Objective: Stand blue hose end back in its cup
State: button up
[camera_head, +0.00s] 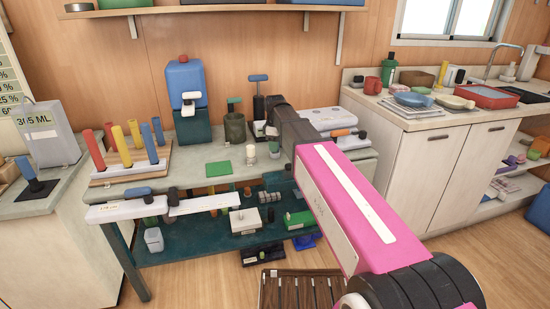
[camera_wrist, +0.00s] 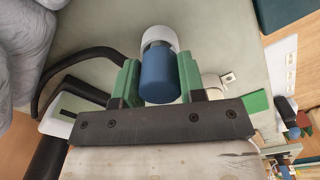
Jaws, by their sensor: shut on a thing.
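In the wrist view my gripper (camera_wrist: 155,70) has its green fingers on both sides of a blue cylinder (camera_wrist: 158,82), which looks like the blue hose end, and is shut on it. A white round piece (camera_wrist: 158,37) shows directly beyond the blue end. I cannot tell whether it is the cup or part of the hose end, nor whether the end stands in anything. A black curved hose (camera_wrist: 62,66) loops at the left of the fingers. In the head view my arm hides the gripper and the blue end.
A green flat square (camera_head: 218,168) lies on the bench, and it also shows in the wrist view (camera_wrist: 257,103). A dark green mug (camera_head: 235,127) and a blue-topped container (camera_head: 185,83) stand behind it. A rack of coloured tubes (camera_head: 130,165) stands at the left.

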jog(key=shift+f, duration=0.3)
dwell(0.4)
jog(key=o, duration=1.2)
notch_tip(320, 180, up, 11)
jog(key=shift+f, duration=0.1)
